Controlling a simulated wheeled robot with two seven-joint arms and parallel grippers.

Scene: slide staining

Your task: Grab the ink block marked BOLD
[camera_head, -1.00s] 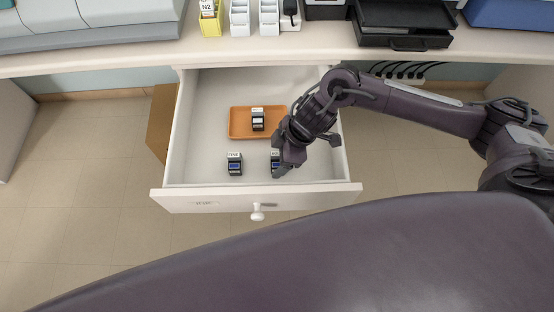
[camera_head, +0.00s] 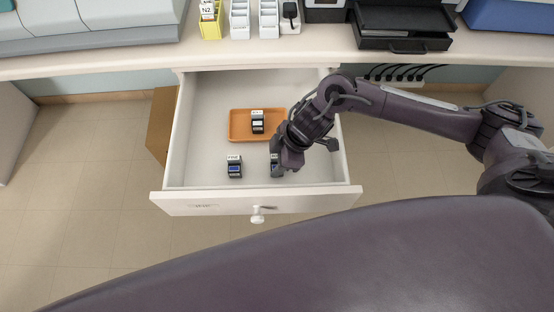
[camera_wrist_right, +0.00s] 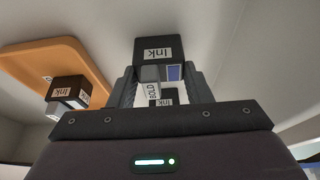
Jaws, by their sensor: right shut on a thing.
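The ink block marked BOLD (camera_wrist_right: 158,50) shows in the right wrist view, dark with white "Ink" and "BOLD" labels and a blue patch. My right gripper (camera_wrist_right: 158,88) is shut on it, with one finger on each side. In the head view the right gripper (camera_head: 279,170) is over the front right of the open drawer, and only a sliver of the held block (camera_head: 274,160) shows beside it. A second ink block (camera_head: 234,168) stands to the left on the drawer floor. A third (camera_head: 257,122) is in the orange tray (camera_head: 237,132). My left gripper is out of view.
The drawer (camera_head: 205,100) is open, with walls around the blocks and a knob (camera_head: 257,215) on its front. The counter (camera_head: 150,58) above holds racks, a yellow container (camera_head: 210,28) and a black tray unit (camera_head: 402,25). The drawer's back left is clear.

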